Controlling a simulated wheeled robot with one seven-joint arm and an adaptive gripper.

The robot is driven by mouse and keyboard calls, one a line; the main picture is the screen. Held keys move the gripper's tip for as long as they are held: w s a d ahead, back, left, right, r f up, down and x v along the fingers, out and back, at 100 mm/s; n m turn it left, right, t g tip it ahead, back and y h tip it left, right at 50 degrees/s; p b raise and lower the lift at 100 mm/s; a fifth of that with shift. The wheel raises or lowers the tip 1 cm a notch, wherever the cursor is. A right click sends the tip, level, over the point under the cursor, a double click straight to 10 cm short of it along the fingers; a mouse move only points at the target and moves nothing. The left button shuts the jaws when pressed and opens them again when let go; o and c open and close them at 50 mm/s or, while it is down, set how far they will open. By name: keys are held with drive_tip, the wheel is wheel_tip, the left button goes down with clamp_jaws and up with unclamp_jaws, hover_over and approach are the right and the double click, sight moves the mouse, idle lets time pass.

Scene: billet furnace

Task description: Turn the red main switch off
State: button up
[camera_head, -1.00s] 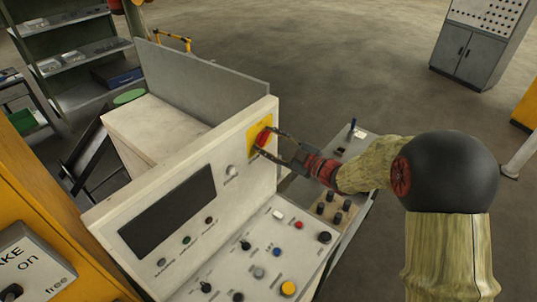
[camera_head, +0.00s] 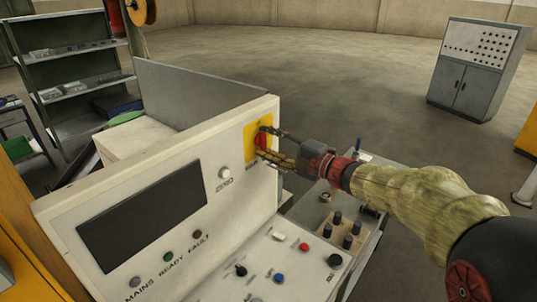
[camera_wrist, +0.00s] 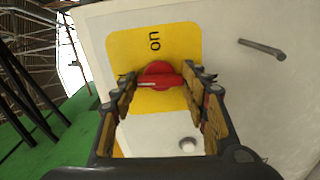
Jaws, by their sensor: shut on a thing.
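The red main switch (camera_head: 261,139) sits on a yellow plate (camera_head: 250,147) on the upright face of the white control console (camera_head: 225,195). In the wrist view the red switch (camera_wrist: 160,78) shows between my two fingers, its handle lying across the picture, with "on" printed on the yellow plate (camera_wrist: 178,42). My gripper (camera_head: 264,142) reaches the switch from the right and its fingers close on it. In the wrist view my gripper (camera_wrist: 164,85) has a finger at each end of the handle. The fingers partly hide the switch in the head view.
The console's face has a dark screen (camera_head: 140,218) and a ZERO button (camera_head: 224,173). Its sloped panel carries several knobs and buttons, including a blue one (camera_head: 278,278). A side box with black knobs (camera_head: 347,242) stands below my arm. A grey cabinet (camera_head: 470,68) stands far behind on open floor.

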drive_tip(key=shift+n+b, duration=0.6)
drive_tip(key=shift+b, duration=0.05)
drive_tip(key=o, duration=1.1)
drive_tip(key=shift+o, duration=0.2)
drive_tip(key=v, duration=1.2)
